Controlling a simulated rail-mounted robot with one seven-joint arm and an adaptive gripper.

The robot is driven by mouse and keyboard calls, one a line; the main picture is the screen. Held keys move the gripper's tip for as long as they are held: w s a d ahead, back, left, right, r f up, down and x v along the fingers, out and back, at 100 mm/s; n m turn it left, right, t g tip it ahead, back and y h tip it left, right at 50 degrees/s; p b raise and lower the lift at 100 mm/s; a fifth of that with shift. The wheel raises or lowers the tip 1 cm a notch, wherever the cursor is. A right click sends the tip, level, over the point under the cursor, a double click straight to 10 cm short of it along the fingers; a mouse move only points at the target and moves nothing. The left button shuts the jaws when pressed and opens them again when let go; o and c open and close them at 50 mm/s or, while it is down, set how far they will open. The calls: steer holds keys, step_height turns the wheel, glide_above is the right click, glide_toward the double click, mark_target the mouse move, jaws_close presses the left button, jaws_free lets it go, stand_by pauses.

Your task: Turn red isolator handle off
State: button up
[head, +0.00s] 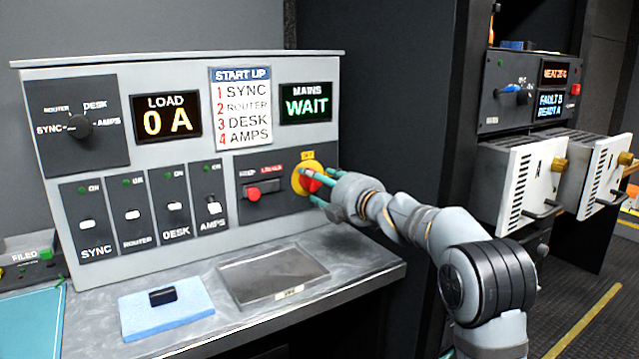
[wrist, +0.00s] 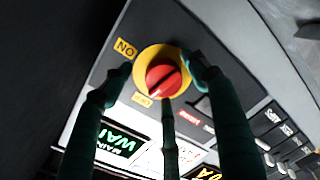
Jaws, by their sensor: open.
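The red isolator handle (head: 311,179) is a round red knob on a yellow disc (head: 297,179), at the right end of the grey console's lower panel. In the wrist view the red handle (wrist: 163,77) lies in the middle, with the yellow disc (wrist: 160,54) around it. An ON label (wrist: 125,48) and a small yellow label (wrist: 142,100) flank the disc. My gripper (head: 322,184) is open, its teal fingers spread around the handle. In the wrist view my gripper (wrist: 160,78) has fingertips left, right and below the knob; whether they touch it I cannot tell.
The MAINS display (head: 306,103) reads WAIT and the LOAD display (head: 166,114) reads 0 A. A blue pad (head: 190,318) with a black block and a grey tray (head: 310,266) lie on the counter. Rack modules (head: 513,195) stick out at right.

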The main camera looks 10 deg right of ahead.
steer(key=shift+a, duration=0.1)
steer(key=v, duration=1.2)
